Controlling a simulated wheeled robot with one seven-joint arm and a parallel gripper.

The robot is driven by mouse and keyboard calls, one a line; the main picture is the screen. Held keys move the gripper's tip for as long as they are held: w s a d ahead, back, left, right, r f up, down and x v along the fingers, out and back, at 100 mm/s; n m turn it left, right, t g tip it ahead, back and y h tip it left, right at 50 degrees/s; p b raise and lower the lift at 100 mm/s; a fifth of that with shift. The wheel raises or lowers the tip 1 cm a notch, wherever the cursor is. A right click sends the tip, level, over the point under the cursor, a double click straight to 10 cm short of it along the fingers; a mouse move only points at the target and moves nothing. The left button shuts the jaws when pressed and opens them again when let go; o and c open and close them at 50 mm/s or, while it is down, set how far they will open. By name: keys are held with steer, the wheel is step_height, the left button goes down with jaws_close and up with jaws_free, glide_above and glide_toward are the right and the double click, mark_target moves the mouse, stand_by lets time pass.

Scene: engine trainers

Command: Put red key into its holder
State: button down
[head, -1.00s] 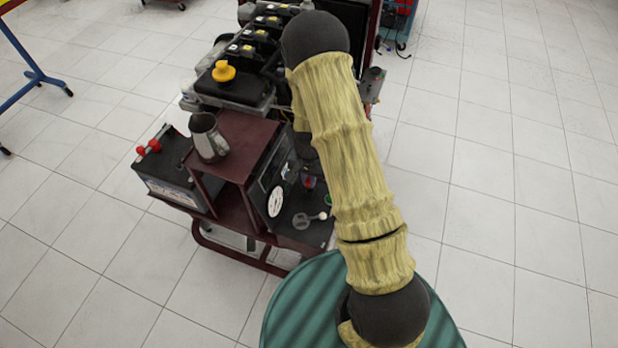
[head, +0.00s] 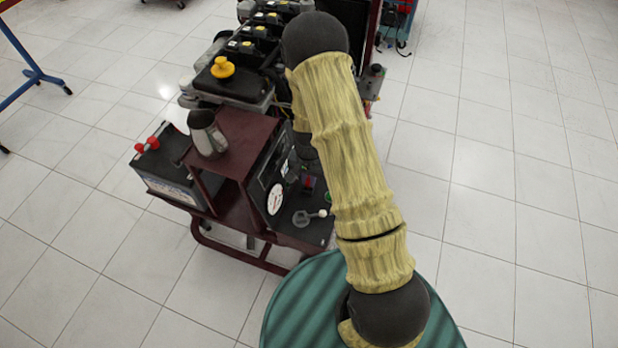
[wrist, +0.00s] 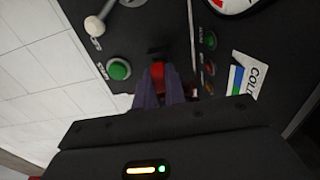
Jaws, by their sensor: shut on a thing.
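The red key (wrist: 158,73) shows in the wrist view as a small red piece between the fingers of my gripper (wrist: 159,88). The two purple fingers are shut on it and cover part of it. A dark slot-like fitting (wrist: 158,52) on the black panel lies just beyond the key's end; it may be the holder. I cannot tell whether the key touches it or is inside it. In the head view my arm hides most of this area, and only a small red spot shows on the panel.
The black panel (wrist: 130,30) carries a green button (wrist: 118,69), a white-knobbed lever (wrist: 94,26) and a white label (wrist: 252,72) close to my fingers. The floor to the right is clear.

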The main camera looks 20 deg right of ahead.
steer(key=shift+f+b, duration=0.35)
steer(key=shift+f, duration=0.3)
steer(key=c, duration=1.4)
jaws_free()
steer(key=shift+a, duration=0.1)
steer(key=shift+o, duration=1)
steer(key=shift+s, duration=0.1)
steer(key=shift+o, duration=0.7)
steer(key=shift+r, duration=0.2)
steer(key=shift+r+p, duration=1.3)
steer(key=shift+r, duration=0.05)
steer(key=shift+r+p, duration=1.95)
steer(key=shift+r, duration=0.55)
